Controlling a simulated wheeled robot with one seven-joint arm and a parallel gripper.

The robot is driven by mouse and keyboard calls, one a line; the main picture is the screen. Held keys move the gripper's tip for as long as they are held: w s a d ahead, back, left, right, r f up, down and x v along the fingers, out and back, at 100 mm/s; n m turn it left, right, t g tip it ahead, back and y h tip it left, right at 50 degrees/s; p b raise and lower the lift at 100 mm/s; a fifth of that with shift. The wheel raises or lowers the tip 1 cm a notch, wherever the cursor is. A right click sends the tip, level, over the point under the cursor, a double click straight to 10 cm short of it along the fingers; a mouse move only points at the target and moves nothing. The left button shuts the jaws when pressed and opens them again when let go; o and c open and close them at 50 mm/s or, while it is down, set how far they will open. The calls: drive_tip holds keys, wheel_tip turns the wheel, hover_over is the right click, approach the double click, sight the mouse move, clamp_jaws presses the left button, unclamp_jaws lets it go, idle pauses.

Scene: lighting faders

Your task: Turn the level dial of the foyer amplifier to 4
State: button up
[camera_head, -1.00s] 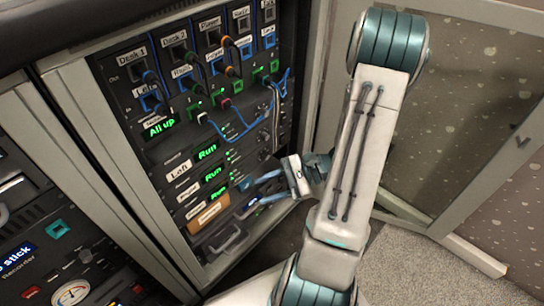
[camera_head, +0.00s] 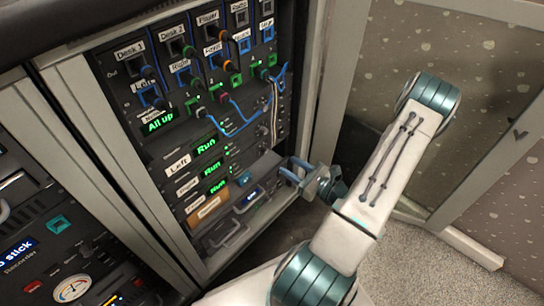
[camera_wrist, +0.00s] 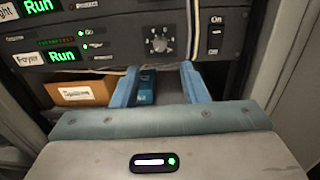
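The foyer amplifier (camera_wrist: 110,50) fills the upper wrist view, with a "Foyer" label (camera_wrist: 30,58) and a green "Run" display (camera_wrist: 63,56). Its level dial (camera_wrist: 159,41) is a small dark round knob ringed by light marks, whose setting is too small to read. In the head view its "Run" display (camera_head: 217,186) is the lowest of the three. My gripper (camera_wrist: 161,68) is open and empty, its two blue fingers spread below the dial and not touching it. In the head view my gripper (camera_head: 284,171) is just in front of the rack's right side.
An On switch (camera_wrist: 214,36) is right of the dial. A pale cable (camera_wrist: 193,30) hangs between them. A labelled cardboard box (camera_wrist: 82,92) and a blue object (camera_wrist: 146,88) sit in the bay below. Blue patch cables (camera_head: 240,122) hang higher up. Carpet is clear at right.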

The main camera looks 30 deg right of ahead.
sight(267, 152)
drive_tip(key=b+x, duration=0.2)
drive_tip(key=x, duration=0.6)
drive_tip(key=shift+w+a, duration=0.1)
drive_tip(key=shift+w, duration=0.05)
clamp_jaws()
